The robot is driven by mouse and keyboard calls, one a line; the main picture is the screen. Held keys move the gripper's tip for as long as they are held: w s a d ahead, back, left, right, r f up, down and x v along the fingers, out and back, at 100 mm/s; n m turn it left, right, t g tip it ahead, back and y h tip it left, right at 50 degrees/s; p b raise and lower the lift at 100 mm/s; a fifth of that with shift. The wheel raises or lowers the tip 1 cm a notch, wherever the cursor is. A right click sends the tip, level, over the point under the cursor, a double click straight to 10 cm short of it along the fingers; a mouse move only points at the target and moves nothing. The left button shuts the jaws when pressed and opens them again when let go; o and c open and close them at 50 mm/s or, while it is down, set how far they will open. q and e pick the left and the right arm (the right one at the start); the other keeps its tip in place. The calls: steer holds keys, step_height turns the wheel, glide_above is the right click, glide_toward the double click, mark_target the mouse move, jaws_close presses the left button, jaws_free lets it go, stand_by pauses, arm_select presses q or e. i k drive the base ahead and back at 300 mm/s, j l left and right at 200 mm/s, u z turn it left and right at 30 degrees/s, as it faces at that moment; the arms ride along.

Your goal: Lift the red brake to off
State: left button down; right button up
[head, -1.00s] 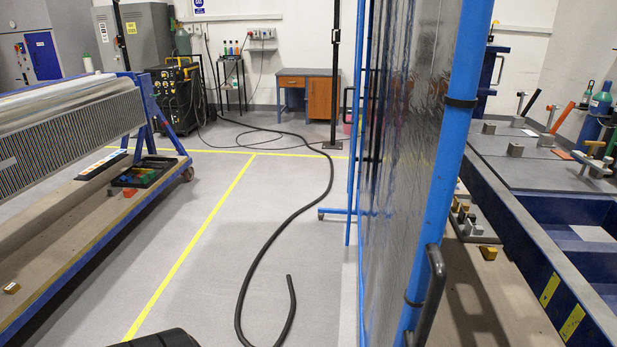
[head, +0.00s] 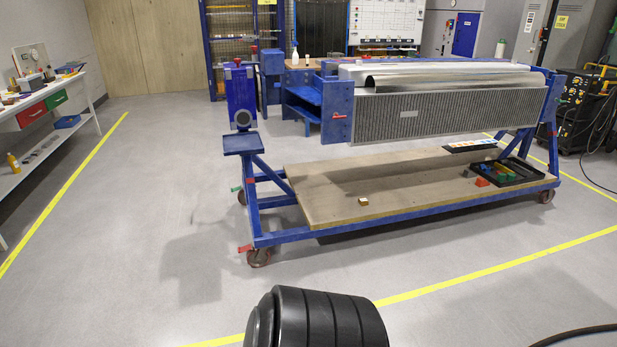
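The blue rotary jig (head: 399,225) stands on casters in the middle and right of the head view, with a finned panel (head: 450,118) mounted along its top. A small red pedal (head: 244,248) sticks out low at its near left corner, beside the caster (head: 259,257). A green pedal (head: 237,188) shows at the caster behind it. A red handle (head: 340,116) lies on the blue end plate, and a red knob (head: 237,62) tops the left post. I cannot tell for certain which red part is the brake. Neither gripper is in view.
A black ribbed part of my own arm shows at the bottom centre. Open grey floor with yellow lines (head: 480,281) lies around the jig's left and front. A white workbench (head: 45,120) stands at the left. A dark hose (head: 580,332) lies at the lower right.

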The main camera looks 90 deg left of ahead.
mark_target(248, 247)
steer(key=u, duration=3.3)
steer(key=i+j+z, duration=0.15)
steer(key=i, duration=0.25)
